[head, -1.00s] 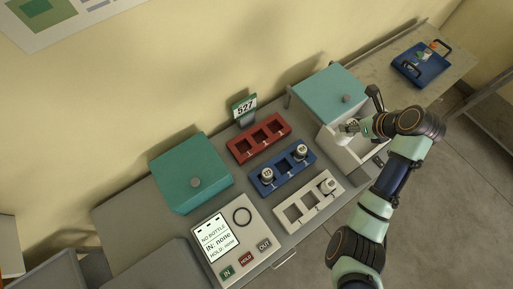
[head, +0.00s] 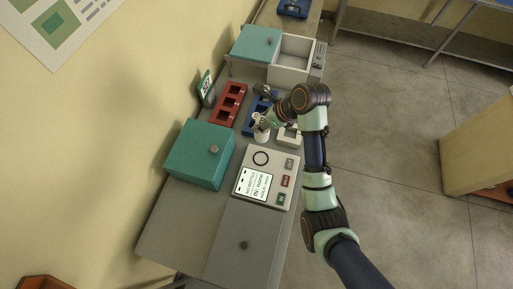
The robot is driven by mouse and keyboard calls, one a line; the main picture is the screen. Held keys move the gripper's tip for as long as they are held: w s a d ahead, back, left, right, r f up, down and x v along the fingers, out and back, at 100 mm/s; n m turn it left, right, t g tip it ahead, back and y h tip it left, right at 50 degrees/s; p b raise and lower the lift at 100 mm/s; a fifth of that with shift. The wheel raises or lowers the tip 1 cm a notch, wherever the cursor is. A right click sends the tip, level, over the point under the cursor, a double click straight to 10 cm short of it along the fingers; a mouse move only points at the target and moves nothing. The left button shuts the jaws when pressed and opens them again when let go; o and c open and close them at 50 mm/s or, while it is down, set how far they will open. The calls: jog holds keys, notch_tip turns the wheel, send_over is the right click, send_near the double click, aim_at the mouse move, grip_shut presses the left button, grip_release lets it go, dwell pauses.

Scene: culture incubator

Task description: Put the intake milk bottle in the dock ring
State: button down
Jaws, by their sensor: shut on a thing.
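A white bottle (head: 261,133) is in my gripper (head: 264,121), which is shut on it near the front end of the blue rack. The fingers are small and partly hidden by my wrist. The dock ring (head: 260,158) is a dark circle on the pale control panel (head: 270,171), just below the bottle in the picture. The ring looks empty. The panel's screen (head: 256,187) shows text, too small and tilted to read fully. I cannot tell how high the bottle is held.
A red rack (head: 226,111), a blue rack (head: 247,126) and a white rack (head: 291,141) stand beyond the panel; my arm partly hides the last two. A teal box (head: 188,151) stands left of the panel. A white open compartment (head: 291,66) is at the back.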

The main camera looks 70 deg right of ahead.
notch_tip(320, 180, down, 20)
jog(key=b, duration=0.2)
jog(key=shift+r, duration=0.15)
jog(key=c, duration=0.5)
grip_release()
jog(key=p+v, duration=0.2)
jog(key=v, duration=1)
